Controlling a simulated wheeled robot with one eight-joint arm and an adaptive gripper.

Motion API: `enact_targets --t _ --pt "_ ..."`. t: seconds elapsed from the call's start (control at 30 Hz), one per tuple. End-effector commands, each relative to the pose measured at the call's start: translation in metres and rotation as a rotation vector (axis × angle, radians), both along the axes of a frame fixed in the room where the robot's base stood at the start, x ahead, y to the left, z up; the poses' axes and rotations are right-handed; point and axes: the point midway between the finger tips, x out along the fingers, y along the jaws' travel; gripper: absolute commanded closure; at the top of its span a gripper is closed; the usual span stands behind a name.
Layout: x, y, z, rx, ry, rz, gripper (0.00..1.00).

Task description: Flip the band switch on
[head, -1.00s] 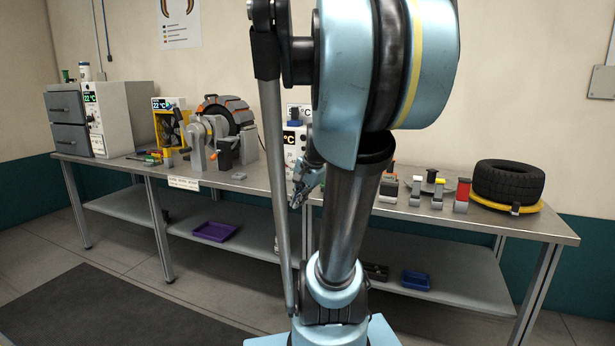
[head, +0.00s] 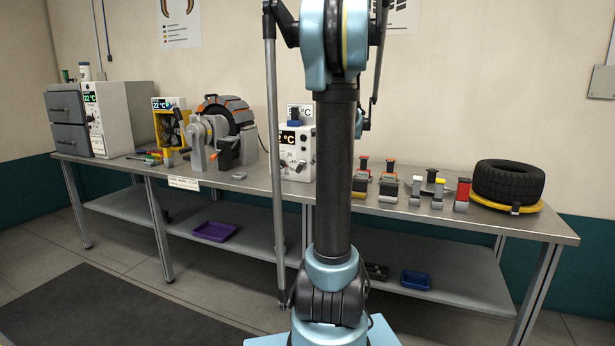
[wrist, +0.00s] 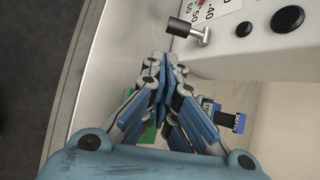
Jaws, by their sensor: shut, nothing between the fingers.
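A white control box (head: 298,152) with a lit °C display stands on the bench, partly hidden by my arm in the head view. In the wrist view its white panel (wrist: 262,45) carries a printed number scale, round black knobs (wrist: 288,19) and a lever with a black grip (wrist: 180,27) on a metal stem. No label shows which control is the band switch. My gripper (wrist: 164,62) is shut and empty. In the picture its fingertips lie just below and left of the lever, with a gap visible. My gripper is hidden behind my arm in the head view.
A blue and black object (wrist: 237,120) lies right of the fingers in the wrist view. Several small clamps (head: 388,185) and a tyre on a yellow ring (head: 505,208) are on the bench's right. A grinder-like machine (head: 222,135) stands left of the box.

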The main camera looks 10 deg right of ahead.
Motion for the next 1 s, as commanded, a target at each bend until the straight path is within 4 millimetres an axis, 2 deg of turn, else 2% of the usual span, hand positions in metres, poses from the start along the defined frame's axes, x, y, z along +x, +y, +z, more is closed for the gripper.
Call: enact_targets --t 0.2,0.6,0.77,1.0 --pt "0.01 -0.009 0.001 0.037 -0.002 -0.042 1.0" --pt "0.012 -0.009 -0.001 0.036 -0.002 -0.043 1.0" --pt "0.022 -0.005 -0.012 0.035 -0.002 -0.042 1.0" --pt "0.044 0.006 -0.038 0.036 -0.001 -0.04 1.0"
